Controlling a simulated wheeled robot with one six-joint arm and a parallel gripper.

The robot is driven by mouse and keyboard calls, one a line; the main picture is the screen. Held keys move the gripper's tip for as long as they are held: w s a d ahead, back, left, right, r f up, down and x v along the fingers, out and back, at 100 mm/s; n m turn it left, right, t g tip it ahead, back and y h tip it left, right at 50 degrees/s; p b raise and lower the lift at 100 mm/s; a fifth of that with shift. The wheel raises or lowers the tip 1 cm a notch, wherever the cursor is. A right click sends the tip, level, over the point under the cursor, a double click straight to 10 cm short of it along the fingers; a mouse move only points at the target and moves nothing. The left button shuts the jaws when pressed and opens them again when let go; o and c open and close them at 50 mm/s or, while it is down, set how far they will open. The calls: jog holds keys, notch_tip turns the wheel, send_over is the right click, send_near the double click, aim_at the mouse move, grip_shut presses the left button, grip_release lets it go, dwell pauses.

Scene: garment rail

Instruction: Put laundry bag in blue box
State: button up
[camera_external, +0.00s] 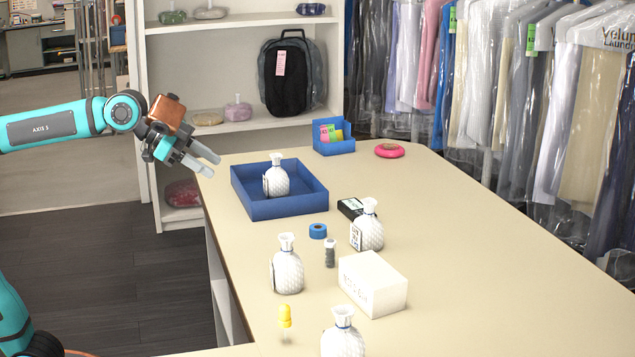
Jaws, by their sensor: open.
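The blue box (291,208) is an open, shallow tray on the far left part of the table. One white, quilted, bottle-shaped laundry bag (277,181) with a narrow neck stands upright inside it. Three similar white laundry bags stand on the table outside the box: one right of it (371,233), one in front of it (288,273), and one at the near edge (343,341), partly cut off by the frame. My gripper (208,163) is open and empty, its fingers pointing right, above the table's left edge and left of the blue box.
A white block (373,284), a blue tape roll (318,231), a small dark cylinder (330,254), a black box (350,208) and a yellow-topped dropper (285,319) stand among the bags. A blue card holder (334,147) and pink ring (389,151) sit farther back. The table's right side is clear.

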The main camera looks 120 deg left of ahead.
jog(key=s+d+f+m+t+h, duration=0.1)
jog(key=s+d+f+t, duration=0.1)
jog(key=s+d, duration=0.3)
jog(key=s+d+f+m+t+h, duration=0.1)
jog(key=s+d, duration=0.4)
jog(key=d, duration=0.8)
jog(key=s+d+f+m+t+h, duration=0.1)
jog(key=s+d+f+t+h, duration=0.2)
jog(key=d, duration=0.6)
notch_tip(320, 180, down, 3)
jog(key=shift+s+d+r+t, duration=0.2)
jog(key=shift+s+d+t, duration=0.1)
jog(key=shift+s+t, duration=0.6)
